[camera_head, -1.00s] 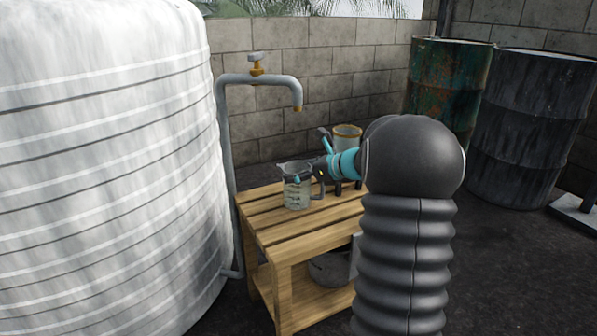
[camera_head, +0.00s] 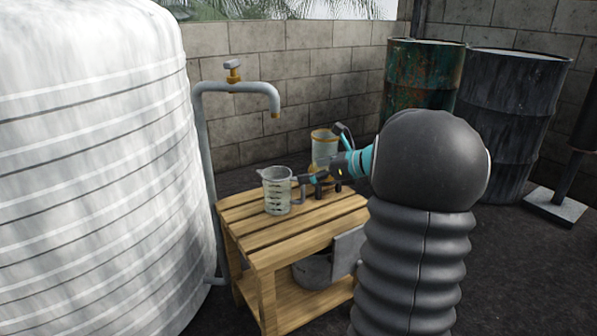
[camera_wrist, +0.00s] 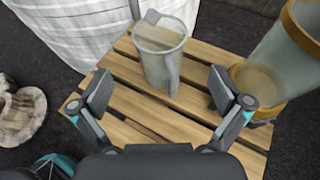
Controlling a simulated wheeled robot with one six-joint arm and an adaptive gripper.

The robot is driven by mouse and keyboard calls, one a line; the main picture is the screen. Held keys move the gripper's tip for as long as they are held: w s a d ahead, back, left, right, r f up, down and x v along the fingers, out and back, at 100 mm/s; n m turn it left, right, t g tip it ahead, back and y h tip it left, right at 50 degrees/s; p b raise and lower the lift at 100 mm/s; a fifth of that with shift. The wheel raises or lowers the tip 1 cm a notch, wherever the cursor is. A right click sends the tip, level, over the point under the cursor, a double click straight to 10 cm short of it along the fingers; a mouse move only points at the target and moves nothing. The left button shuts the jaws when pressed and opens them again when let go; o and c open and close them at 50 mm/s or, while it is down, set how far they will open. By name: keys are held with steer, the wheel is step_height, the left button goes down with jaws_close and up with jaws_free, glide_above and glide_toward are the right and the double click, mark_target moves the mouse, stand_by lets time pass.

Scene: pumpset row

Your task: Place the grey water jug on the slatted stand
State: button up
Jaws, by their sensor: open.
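The grey water jug (camera_head: 277,192) is a translucent, marked jug standing upright on the slatted wooden stand (camera_head: 255,240), near its back left corner. In the wrist view the jug (camera_wrist: 160,55) stands beyond my fingertips, with its handle facing me. My gripper (camera_head: 309,184) is just right of the jug in the head view, by the handle side. In the wrist view my gripper (camera_wrist: 160,90) is open, its two pads apart with bare slats (camera_wrist: 150,122) between them, apart from the jug.
A clear container with orange-brown bands (camera_head: 323,150) stands behind my gripper, close to its right finger in the wrist view (camera_wrist: 280,62). A tap (camera_head: 275,112) rises over the stand's back. The white tank (camera_head: 90,170) is left. A grey pot (camera_head: 312,270) sits on the lower shelf.

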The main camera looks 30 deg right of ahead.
steer(key=s+a+n+g+h, duration=0.1)
steer(key=s+a+n+g, duration=0.2)
steer(key=s+a+n, duration=0.5)
steer(key=s+a+n+g, duration=0.3)
steer(key=s+a+n, duration=0.15)
steer(key=a, duration=0.75)
steer(key=s+a+f+n+h, duration=0.2)
steer(key=s+n+h, duration=0.1)
steer(key=s+n, duration=0.5)
steer(key=s+a+f+n+h, duration=0.1)
steer(key=s+a+n+h, duration=0.2)
steer(key=s+n, duration=0.6)
steer(key=shift+f, duration=0.4)
